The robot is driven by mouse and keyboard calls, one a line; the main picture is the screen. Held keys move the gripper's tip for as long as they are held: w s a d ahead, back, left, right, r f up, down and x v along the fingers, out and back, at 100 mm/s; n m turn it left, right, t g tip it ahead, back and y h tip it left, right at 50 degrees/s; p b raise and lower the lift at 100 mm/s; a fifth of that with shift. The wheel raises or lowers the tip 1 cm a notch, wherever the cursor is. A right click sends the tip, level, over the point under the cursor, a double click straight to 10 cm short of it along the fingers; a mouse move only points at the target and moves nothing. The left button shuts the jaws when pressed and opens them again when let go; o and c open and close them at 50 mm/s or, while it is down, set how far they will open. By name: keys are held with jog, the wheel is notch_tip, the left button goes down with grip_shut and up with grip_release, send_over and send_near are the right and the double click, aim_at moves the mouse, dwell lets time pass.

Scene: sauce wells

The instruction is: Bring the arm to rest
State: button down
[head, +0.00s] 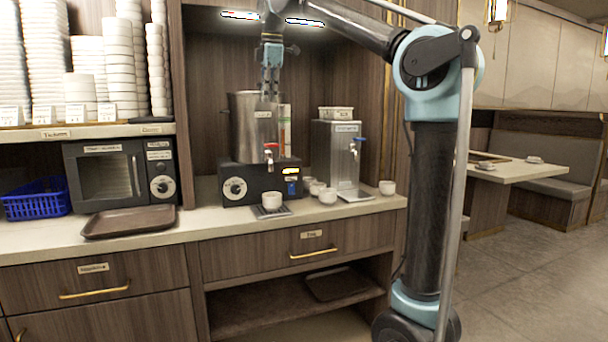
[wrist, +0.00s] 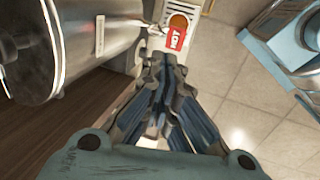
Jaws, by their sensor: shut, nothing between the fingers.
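My gripper (head: 270,92) hangs pointing down in front of the steel urn (head: 245,125) in the head view. In the wrist view my gripper (wrist: 167,62) has its fingers together with nothing between them. The urn (wrist: 80,40) lies to its left there, and a red tap handle (wrist: 176,38) shows just past the fingertips. My arm reaches from the right across the top of the alcove.
A white cup (head: 271,200) stands on a small drip tray below the tap (head: 269,155). Several cups stand near the steel dispenser (head: 336,150). A brown tray (head: 130,221) and a microwave (head: 105,175) are at left. The floor at right is clear.

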jog(key=s+d+f+m, duration=0.4)
jog(key=d+f+m, duration=0.1)
jog(key=d+f, duration=0.55)
jog(key=s+d+f+m, duration=0.3)
jog(key=d+f+m, duration=0.3)
jog(key=d+f, duration=0.5)
jog(key=s+d+f+m, duration=0.4)
jog(key=s+d+f, duration=0.1)
jog(key=f, duration=0.5)
jog(key=s+d+f+m, duration=0.3)
jog(key=s+f, duration=0.4)
jog(key=f, duration=0.4)
jog(key=s+d+f+m+h, duration=0.1)
jog(key=s+d+f+m, duration=0.3)
jog(key=f, duration=0.6)
jog(key=s+d, duration=0.2)
jog(key=s, duration=0.1)
jog(key=shift+d+f+m+g, duration=0.25)
jog(key=shift+d+m+g, duration=0.05)
jog(key=shift+w+r, duration=0.1)
